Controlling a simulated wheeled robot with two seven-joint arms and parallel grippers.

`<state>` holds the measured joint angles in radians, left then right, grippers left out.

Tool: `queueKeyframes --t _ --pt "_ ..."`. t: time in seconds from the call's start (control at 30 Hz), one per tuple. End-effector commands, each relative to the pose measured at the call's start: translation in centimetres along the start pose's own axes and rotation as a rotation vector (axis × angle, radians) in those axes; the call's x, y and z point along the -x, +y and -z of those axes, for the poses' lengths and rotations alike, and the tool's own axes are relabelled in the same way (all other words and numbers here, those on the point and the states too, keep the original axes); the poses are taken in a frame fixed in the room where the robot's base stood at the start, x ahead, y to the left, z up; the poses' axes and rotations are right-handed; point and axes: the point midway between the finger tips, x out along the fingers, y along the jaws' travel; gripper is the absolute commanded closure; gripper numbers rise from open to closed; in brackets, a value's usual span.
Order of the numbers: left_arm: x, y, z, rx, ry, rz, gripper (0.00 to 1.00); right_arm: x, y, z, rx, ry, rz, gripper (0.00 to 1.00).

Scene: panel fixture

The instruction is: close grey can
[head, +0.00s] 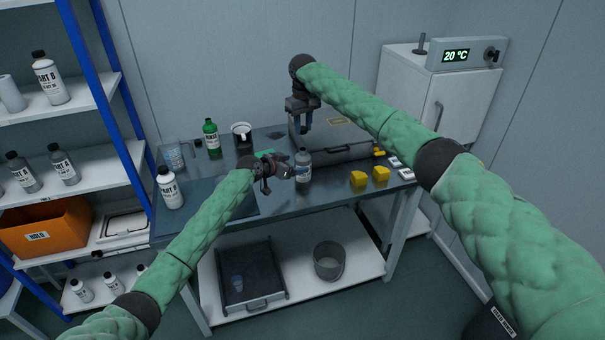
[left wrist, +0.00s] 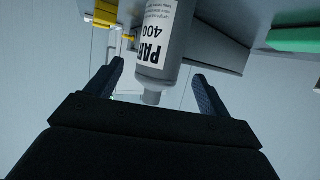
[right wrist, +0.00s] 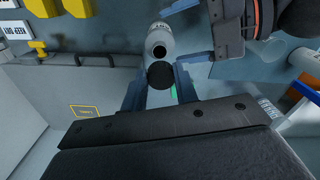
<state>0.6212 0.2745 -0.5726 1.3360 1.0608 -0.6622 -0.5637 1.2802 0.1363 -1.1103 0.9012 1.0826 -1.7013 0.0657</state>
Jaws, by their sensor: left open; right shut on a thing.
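The grey can (head: 303,170), a bottle with a white label, stands upright on the bench. The right wrist view shows its open mouth (right wrist: 158,48). My right gripper (head: 303,127) is above and behind it, shut on a round black cap (right wrist: 160,75), which is apart from the mouth. I cannot make out the cap in the head view. My left gripper (head: 288,172) is open beside the can at its left. In the left wrist view the can (left wrist: 163,50) shows upside down between the left fingertips (left wrist: 160,75); I cannot tell whether they touch it.
Behind stands a grey case (head: 345,148). Yellow blocks (head: 359,179) lie to the right of the can. A green bottle (head: 211,140), a beaker (head: 172,156) and a white bottle (head: 170,190) stand to the left. The bench front (head: 325,193) is clear.

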Motion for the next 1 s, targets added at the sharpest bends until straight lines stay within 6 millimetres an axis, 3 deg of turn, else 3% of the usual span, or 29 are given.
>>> queueKeyframes --t 0.3,0.77,1.0 --pt "-4.0 0.0 0.0 0.001 0.0 -0.001 0.19 0.0 0.0 0.0 0.0 0.0 0.0 0.92" --pt "-4.8 0.0 0.0 -0.001 0.0 0.0 0.19 0.0 0.0 0.0 0.0 0.0 0.0 0.92" --pt "-4.8 0.0 0.0 -0.001 0.0 0.0 0.64 0.0 0.0 0.0 0.0 0.0 0.0 0.92"
